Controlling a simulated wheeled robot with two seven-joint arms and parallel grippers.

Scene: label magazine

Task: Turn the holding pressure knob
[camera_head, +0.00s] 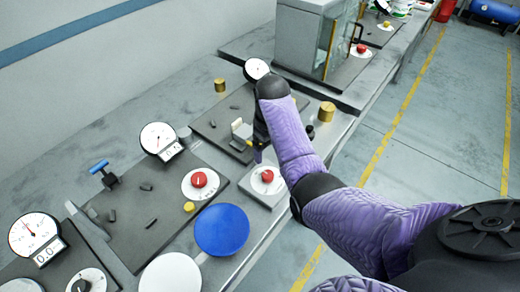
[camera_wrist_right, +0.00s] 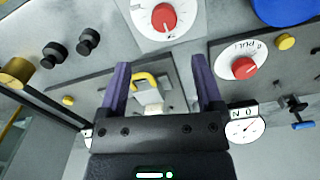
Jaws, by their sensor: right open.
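Several round knobs on white dials stand along the bench, and I cannot read which one is the holding pressure knob. One red knob (camera_head: 198,180) is on a dark panel beside a gauge; it also shows in the right wrist view (camera_wrist_right: 243,67). Another red knob (camera_head: 267,175) is on a small grey box, at the top of the wrist view (camera_wrist_right: 163,17). My right gripper (camera_head: 256,154) is open over the far panel, just beyond the grey box. Between its fingers in the wrist view (camera_wrist_right: 160,70) shows a yellow handle (camera_wrist_right: 145,77), apparently with nothing gripped. My left gripper is not in view.
Pressure gauges (camera_head: 157,138) stand at the panels' back edges. A blue disc (camera_head: 221,230) and a white disc (camera_head: 170,274) lie at the front. Brass cylinders (camera_head: 327,112) and a glass-fronted cabinet (camera_head: 304,40) are farther along. A blue-handled valve (camera_head: 98,167) rises at the left.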

